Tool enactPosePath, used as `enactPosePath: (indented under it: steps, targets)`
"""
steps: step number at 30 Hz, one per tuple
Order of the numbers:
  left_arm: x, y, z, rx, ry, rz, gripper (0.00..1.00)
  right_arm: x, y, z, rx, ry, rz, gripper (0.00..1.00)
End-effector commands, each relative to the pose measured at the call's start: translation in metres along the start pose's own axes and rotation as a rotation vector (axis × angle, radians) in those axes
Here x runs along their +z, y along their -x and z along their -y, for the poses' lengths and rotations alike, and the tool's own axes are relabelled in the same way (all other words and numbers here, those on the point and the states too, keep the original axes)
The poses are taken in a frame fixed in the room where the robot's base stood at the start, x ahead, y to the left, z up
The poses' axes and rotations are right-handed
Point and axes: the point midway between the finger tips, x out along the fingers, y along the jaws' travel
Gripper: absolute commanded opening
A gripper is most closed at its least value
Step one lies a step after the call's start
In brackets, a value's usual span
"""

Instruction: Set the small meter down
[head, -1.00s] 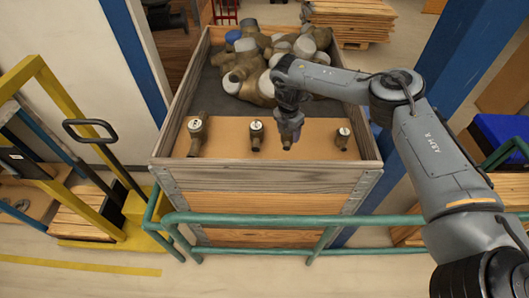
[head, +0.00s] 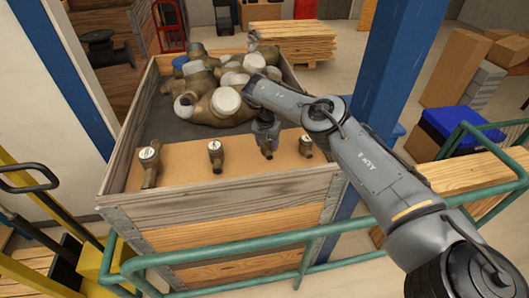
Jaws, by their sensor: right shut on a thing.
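My right gripper (head: 266,139) points down over the brown board (head: 185,172) at the front of the wooden crate. It is shut on a small brass meter (head: 267,152), which sits in line with the row of meters. I cannot tell whether its base touches the board. A larger meter with a white face (head: 149,163) stands at the left of the row, another small meter (head: 216,156) stands left of the gripper, and one more (head: 306,146) stands close to its right. My left gripper is not in view.
The crate (head: 235,190) has raised wooden walls around the board. A heap of larger brass meters (head: 215,104) lies behind the board. A green rail (head: 225,250) runs in front, and a blue post (head: 383,70) rises at the right.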

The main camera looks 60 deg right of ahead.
Motion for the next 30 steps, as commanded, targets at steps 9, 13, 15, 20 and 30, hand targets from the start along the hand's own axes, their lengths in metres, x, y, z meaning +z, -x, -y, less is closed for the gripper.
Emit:
enactPosePath:
  steps: [9,13,15,20,30]
  targets:
    - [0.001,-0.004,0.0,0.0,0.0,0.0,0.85,-0.003,-0.024,0.001,-0.002,-0.001,0.001,0.1]
    - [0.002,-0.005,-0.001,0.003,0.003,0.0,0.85,-0.005,-0.038,0.0,-0.001,-0.002,0.001,0.1]
    - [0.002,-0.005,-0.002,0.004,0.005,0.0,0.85,-0.005,-0.041,0.0,0.001,-0.002,0.001,0.1]
    - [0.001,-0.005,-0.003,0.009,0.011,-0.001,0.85,-0.005,-0.041,0.0,0.002,-0.002,0.0,0.1]
    - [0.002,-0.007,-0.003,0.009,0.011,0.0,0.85,-0.005,-0.044,0.0,0.0,-0.002,0.0,0.77]
